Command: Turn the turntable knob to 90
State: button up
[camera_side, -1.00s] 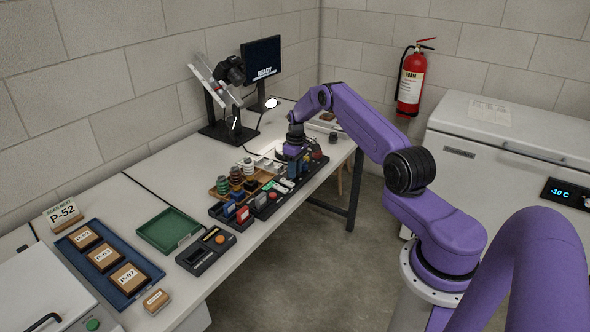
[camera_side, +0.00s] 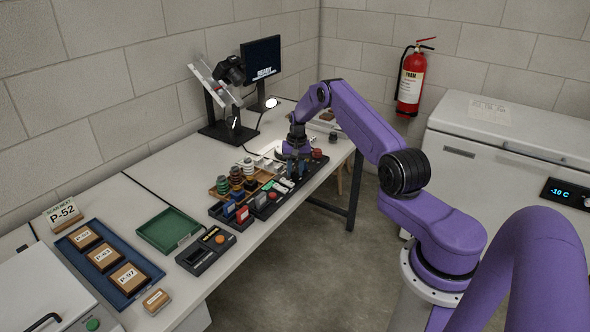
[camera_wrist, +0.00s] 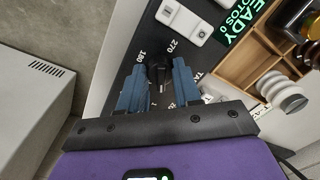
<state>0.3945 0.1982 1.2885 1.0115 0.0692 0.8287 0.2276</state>
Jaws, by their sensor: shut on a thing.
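The turntable knob (camera_wrist: 158,70) is small and black and stands on a black dial plate (camera_wrist: 150,54) in the wrist view. White numbers 180 and 270 show on the far side of the plate. The markings nearer me are partly hidden by the fingers, and I cannot read the knob's setting for certain. My gripper (camera_wrist: 157,80) has its two blue fingers on either side of the knob and is shut on it. In the side view my gripper (camera_side: 297,168) is down at the far end of the row of controls, where its fingers hide the knob.
A wooden compartment tray (camera_wrist: 262,65) with stacked round pieces is close to my gripper. A white switch block (camera_wrist: 184,20) and a green-lettered READY PHOTOS display (camera_wrist: 243,18) lie beyond the dial. A red round button (camera_side: 317,154) stands close by. The front table edge is near.

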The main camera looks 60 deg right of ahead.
aim_at(297, 172)
jog(key=m, duration=0.5)
jog(key=shift+m, duration=0.3)
dwell(0.5)
jog(key=o, duration=0.8)
jog(key=shift+c, duration=0.2)
notch_tip(297, 172, up, 17)
jog(key=s, duration=0.1)
jog(key=shift+r, duration=0.2)
